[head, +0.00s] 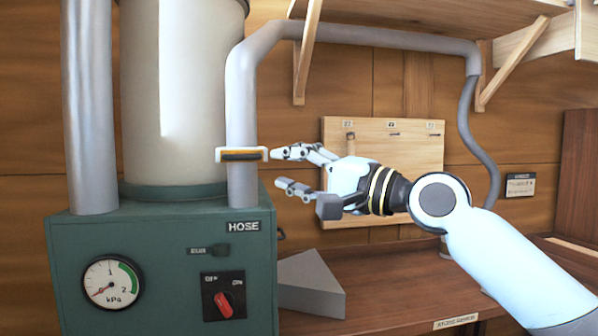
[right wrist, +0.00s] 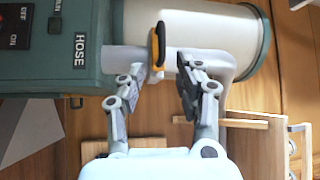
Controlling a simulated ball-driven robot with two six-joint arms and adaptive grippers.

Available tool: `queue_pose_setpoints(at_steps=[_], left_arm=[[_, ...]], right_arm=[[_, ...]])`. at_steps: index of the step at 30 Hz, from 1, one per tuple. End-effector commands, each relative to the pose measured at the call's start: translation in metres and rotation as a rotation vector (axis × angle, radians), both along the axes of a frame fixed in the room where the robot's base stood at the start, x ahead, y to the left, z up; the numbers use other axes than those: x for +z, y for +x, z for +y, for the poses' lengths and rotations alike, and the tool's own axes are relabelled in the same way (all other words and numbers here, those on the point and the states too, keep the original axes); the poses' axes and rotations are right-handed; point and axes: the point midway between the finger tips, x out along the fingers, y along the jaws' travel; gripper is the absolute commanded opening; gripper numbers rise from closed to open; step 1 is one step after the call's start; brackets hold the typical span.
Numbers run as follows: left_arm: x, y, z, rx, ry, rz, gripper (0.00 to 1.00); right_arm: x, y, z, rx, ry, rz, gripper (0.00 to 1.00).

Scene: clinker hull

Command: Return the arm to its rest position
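My right gripper (head: 282,169) is open, with its fingers pointing left and nothing between them. Its upper fingertip is close to the right end of a black and orange gate (head: 242,154) on the grey hose pipe (head: 241,100); I cannot tell whether they touch. The right wrist view shows the two fingers (right wrist: 160,78) spread apart. The gate (right wrist: 157,46) is just beyond the fingertips there, across the pipe. My right arm reaches in from the lower right over the bench. My left gripper is not in view.
A teal cabinet (head: 160,260) with a gauge (head: 112,282) and a red switch (head: 224,304) stands at left. A grey wedge block (head: 310,285) lies on the brown bench (head: 385,290) under the gripper. A wooden hook board (head: 415,150) hangs behind; a shelf bracket (head: 307,50) is above.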

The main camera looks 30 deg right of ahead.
Motion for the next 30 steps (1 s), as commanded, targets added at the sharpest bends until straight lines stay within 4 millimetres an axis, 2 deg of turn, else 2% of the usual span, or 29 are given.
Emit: queue_pose_setpoints(at_steps=[6, 20, 23, 26, 29, 30], left_arm=[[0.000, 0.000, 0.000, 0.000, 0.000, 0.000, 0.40], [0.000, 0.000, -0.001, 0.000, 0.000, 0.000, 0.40], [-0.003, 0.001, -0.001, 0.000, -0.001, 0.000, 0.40], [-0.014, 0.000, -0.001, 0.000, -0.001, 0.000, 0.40], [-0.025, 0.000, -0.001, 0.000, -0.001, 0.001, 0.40], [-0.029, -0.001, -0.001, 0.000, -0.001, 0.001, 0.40]], right_arm=[[-0.002, -0.015, -0.007, 0.003, 0.001, 0.001, 0.34], [-0.002, -0.016, -0.008, 0.003, 0.002, 0.000, 0.34], [-0.009, -0.016, -0.008, 0.003, 0.003, 0.008, 0.34], [-0.042, -0.018, -0.005, 0.000, 0.032, 0.053, 0.34], [-0.103, -0.009, -0.016, -0.045, 0.057, 0.148, 0.34], [-0.133, -0.005, -0.023, -0.073, 0.059, 0.193, 0.34]])
